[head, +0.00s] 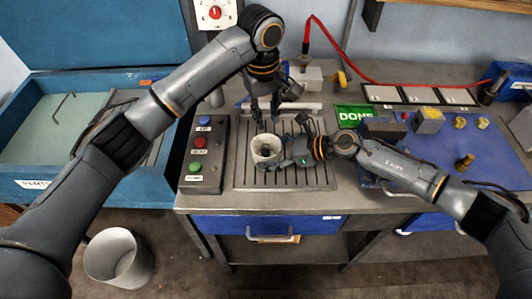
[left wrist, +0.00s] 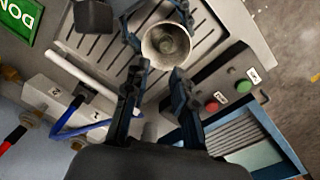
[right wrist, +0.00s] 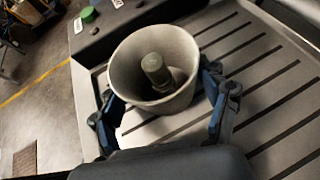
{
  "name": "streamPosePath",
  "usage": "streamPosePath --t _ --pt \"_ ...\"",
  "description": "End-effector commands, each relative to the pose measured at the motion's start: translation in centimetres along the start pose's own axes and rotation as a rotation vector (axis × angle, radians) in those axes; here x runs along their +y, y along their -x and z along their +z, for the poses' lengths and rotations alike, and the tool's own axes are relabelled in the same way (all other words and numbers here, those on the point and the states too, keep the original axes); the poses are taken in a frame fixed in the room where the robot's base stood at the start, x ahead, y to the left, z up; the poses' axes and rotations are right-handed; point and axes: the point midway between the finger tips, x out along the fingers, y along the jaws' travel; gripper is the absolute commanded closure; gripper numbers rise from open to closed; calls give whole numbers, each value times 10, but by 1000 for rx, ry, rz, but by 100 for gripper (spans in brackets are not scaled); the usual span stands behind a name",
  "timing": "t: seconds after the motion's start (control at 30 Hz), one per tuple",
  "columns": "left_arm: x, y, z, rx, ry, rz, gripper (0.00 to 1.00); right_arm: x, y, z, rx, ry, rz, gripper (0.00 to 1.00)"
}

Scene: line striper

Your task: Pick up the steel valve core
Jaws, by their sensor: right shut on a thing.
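A grey metal cup (head: 262,150) stands on the slotted tray of the bench. Inside it a dull grey cylinder stands upright, seen in the right wrist view (right wrist: 155,68) and the left wrist view (left wrist: 167,44); it looks like the steel valve core. My right gripper (head: 283,160) is shut on the cup, with one finger on either side of its wall. My left gripper (head: 265,120) points down, open and empty, above and behind the cup. Its fingers (left wrist: 155,78) are apart from the cup and the cylinder.
A button panel (head: 202,152) stands left of the slotted tray (head: 310,180). A white rod (head: 300,106) lies behind it. A green DONE sign (head: 353,115) and a blue mat (head: 430,150) with brass parts are at the right. A bucket (head: 118,258) stands on the floor.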

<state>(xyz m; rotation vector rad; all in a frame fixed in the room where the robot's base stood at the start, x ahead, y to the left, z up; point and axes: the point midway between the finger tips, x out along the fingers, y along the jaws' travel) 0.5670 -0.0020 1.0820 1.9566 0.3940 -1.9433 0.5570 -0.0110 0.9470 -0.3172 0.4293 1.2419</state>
Motion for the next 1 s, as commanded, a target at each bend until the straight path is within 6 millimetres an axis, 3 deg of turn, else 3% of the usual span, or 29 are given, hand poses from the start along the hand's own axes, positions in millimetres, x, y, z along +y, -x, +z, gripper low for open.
streamPosePath --t 0.1,0.2,0.4,0.67,1.0 --pt "-2 -2 10 6 5 -50 74 1 0 -2 2 -1 2 43" --pt "-4 -15 13 5 8 -63 74 1 0 -2 2 -1 2 43" --pt "-6 -50 12 5 8 -61 74 1 -1 -1 2 -1 3 43" --pt "-7 -71 10 6 8 -58 74 1 -1 -1 2 -1 3 43" --pt "-11 -115 4 6 8 -57 74 1 -1 -1 2 -1 3 43"
